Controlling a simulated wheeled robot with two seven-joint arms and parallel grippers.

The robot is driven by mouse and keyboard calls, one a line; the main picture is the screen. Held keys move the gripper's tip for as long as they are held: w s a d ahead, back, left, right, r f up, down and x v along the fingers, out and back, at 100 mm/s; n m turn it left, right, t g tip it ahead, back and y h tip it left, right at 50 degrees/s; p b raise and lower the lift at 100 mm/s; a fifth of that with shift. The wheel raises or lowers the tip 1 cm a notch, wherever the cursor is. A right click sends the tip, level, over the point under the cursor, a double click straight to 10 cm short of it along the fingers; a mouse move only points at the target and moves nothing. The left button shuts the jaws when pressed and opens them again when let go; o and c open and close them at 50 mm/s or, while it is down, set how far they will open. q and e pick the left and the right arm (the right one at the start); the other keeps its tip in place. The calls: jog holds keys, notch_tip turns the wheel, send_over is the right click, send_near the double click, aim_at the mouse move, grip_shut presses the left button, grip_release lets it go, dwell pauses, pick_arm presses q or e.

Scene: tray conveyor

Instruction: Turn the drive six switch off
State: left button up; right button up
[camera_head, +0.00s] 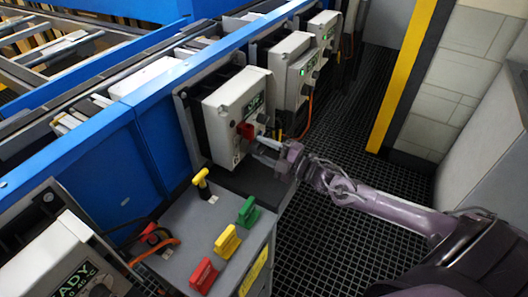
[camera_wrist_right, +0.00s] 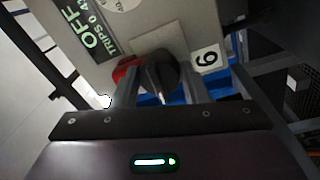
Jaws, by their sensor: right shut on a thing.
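The drive six box (camera_head: 222,108) is a pale grey box on the blue conveyor frame. In the wrist view its face (camera_wrist_right: 122,45) carries a display (camera_wrist_right: 88,32) reading OFF, a plate marked 6 (camera_wrist_right: 208,60) and a dark round switch knob (camera_wrist_right: 158,68) with a pale pointer line. A red part (camera_wrist_right: 127,68) shows beside the knob, and a red piece (camera_head: 246,130) shows on the box in the head view. My right gripper (camera_head: 262,147) is at the box front, its fingers (camera_wrist_right: 163,88) shut on the knob and partly hiding it. My left gripper is out of view.
More drive boxes (camera_head: 293,65) (camera_head: 325,28) stand farther along the frame. Another box (camera_head: 72,262) reading READY is at the near left. A grey cabinet (camera_head: 190,235) below holds yellow, green and red handles. The dark grated floor (camera_head: 355,120) is clear.

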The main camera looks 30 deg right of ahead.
jog(key=shift+n, duration=0.7)
jog(key=o, duration=1)
jog(key=shift+c, duration=0.2)
jog(key=shift+s, duration=0.1)
jog(key=v, duration=0.7)
jog(key=shift+s+d, duration=0.25)
jog(key=shift+s, duration=0.05)
jog(key=shift+f, duration=0.1)
